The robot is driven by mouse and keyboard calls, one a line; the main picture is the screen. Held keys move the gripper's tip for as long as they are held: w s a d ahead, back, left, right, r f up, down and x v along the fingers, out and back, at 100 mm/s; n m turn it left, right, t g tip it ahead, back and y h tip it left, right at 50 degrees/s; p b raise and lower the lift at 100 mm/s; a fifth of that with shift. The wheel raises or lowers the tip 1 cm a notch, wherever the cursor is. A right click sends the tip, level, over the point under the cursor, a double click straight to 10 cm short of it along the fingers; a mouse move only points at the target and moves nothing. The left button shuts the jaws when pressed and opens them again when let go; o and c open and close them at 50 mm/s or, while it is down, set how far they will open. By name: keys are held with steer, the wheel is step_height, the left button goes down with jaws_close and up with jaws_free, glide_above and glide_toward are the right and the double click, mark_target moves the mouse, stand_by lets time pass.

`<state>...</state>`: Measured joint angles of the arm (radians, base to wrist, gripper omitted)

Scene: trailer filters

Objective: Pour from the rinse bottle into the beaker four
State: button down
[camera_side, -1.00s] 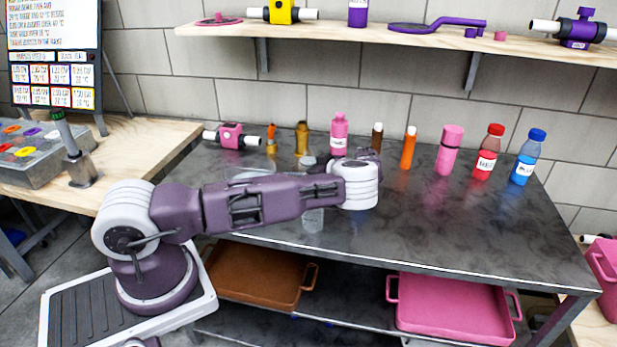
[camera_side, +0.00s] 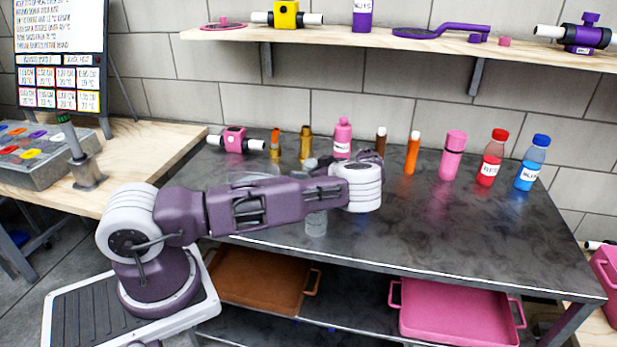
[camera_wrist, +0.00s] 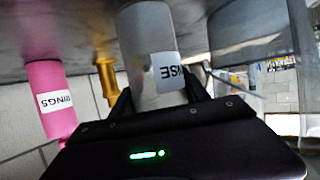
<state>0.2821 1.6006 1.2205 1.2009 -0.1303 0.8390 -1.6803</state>
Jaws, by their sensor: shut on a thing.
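In the wrist view my gripper (camera_wrist: 160,95) is shut on a pale grey bottle (camera_wrist: 146,35), the rinse bottle, with a white label whose visible letters end in "NSE". A finger lies on each side of it. In the side view my arm hides the gripper and most of the bottle; a pale rounded top (camera_side: 311,164) shows behind the arm. A clear beaker (camera_side: 316,224) stands on the dark table in front of my forearm. Another clear, wide vessel (camera_side: 250,178) is partly hidden behind the arm. I cannot read which is beaker four. A large clear wall (camera_wrist: 250,30) fills the wrist view's upper right.
Along the table's back stand a pink bottle (camera_side: 342,138), a gold bottle (camera_side: 305,143), an orange tube (camera_side: 412,154), a pink cylinder (camera_side: 452,156), a red bottle (camera_side: 491,160) and a blue bottle (camera_side: 531,164). The table's right half (camera_side: 470,225) is clear in front of them.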

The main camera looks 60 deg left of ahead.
step_height(320, 180, up, 14)
steer(key=r, duration=0.1)
steer(key=s+d, duration=0.5)
steer(key=d, duration=0.1)
steer(key=s+d+f, duration=0.1)
steer(key=s+d, duration=0.8)
steer(key=s, duration=0.2)
steer(key=f, duration=1.3)
steer(key=shift+w+f, duration=0.1)
steer(key=shift+w, duration=0.1)
step_height(320, 180, up, 6)
steer(key=w+m+g, duration=0.1)
steer(key=m+g, duration=0.2)
steer(key=m, duration=0.1)
steer(key=shift+w+a+m+h, duration=0.3)
steer(key=shift+w, duration=0.1)
